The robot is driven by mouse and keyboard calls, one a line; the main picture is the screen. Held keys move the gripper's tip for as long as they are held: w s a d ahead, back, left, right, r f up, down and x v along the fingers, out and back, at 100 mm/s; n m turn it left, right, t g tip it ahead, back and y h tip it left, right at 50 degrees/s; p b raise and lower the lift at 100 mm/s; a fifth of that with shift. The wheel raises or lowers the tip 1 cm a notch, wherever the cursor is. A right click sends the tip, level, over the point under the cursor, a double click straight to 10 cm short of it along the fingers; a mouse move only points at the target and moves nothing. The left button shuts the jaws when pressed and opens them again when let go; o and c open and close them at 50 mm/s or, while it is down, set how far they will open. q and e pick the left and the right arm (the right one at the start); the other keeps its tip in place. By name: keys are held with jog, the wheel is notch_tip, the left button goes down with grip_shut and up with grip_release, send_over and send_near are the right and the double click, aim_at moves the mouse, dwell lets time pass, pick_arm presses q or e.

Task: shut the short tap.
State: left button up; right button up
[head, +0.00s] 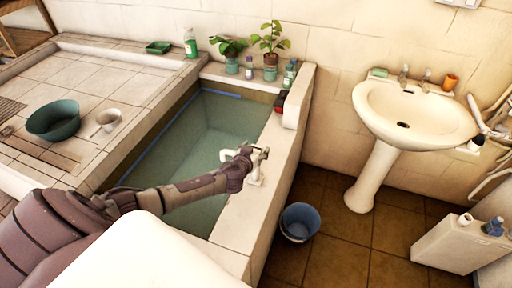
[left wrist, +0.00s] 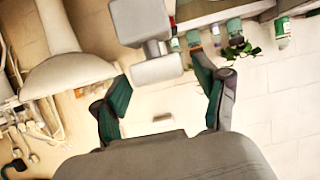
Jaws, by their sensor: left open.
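A white tap (head: 257,168) stands on the pale ledge along the right side of the water-filled tub. My left gripper (head: 243,157) is at this tap, partly covering it, and its arm reaches across the tub. In the left wrist view the open fingers of the gripper (left wrist: 168,80) are spread apart. A blocky pale part of the tap (left wrist: 154,68) shows between and beyond the fingertips. I cannot tell whether any finger touches it. Two small taps also stand at the back of the pedestal washbasin, one on the left (head: 403,76) and one on the right (head: 426,80).
The tub (head: 210,145) holds greenish water. Potted plants (head: 270,58) and bottles stand on its back ledge. A blue bucket (head: 299,222) stands on the brown floor near the pedestal washbasin (head: 370,175).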

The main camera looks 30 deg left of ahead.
pick_arm(q)
jog(key=shift+w+a+f, duration=0.1)
jog(key=shift+w+f, duration=0.05)
jog(key=shift+w, duration=0.2)
jog(key=shift+c, duration=0.2)
jog(key=c, duration=1.1)
